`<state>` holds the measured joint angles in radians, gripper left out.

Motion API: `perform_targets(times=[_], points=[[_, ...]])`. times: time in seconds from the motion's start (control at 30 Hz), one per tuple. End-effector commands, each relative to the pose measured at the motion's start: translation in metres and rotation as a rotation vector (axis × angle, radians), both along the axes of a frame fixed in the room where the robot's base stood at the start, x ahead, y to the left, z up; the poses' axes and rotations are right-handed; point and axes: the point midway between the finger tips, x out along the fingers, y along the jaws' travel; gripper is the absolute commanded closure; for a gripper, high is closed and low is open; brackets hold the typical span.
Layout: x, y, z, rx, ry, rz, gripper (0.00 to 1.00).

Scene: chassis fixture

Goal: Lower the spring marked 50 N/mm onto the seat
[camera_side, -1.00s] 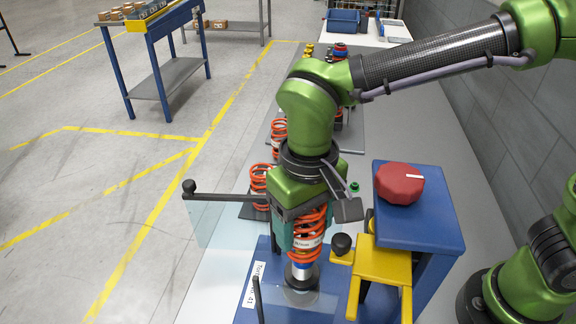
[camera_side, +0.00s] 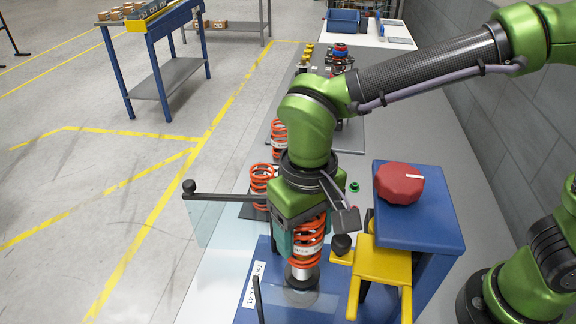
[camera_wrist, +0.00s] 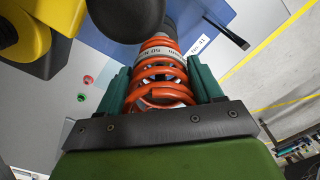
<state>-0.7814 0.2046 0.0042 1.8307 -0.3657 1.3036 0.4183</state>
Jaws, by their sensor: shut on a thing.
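My gripper (camera_side: 303,240) has teal fingers shut on an orange-red coil spring (camera_side: 309,250) with a pale label band. In the wrist view the spring (camera_wrist: 160,72) sits between the two teal fingers, its label upside down and reading 50 N/mm. The spring looks upright. A silver post (camera_side: 301,273) shows directly below it, rising from a dark round seat (camera_side: 300,286) on the blue fixture plate (camera_side: 250,312). A gap remains between the spring's lower end and the seat. I cannot tell how far the spring surrounds the post.
A black knob (camera_side: 340,243) and yellow bracket (camera_side: 383,265) stand close on the right, beside a blue box with a red knob (camera_side: 399,183). Other orange springs (camera_side: 261,178) stand behind.

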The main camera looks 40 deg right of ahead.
Motion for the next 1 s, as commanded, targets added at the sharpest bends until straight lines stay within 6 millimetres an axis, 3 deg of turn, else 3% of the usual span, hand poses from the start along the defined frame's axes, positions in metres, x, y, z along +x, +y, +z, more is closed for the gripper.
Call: perform_targets(times=[1.0], points=[[0.0,0.0,-0.045,0.0,-0.001,0.001,0.83]])
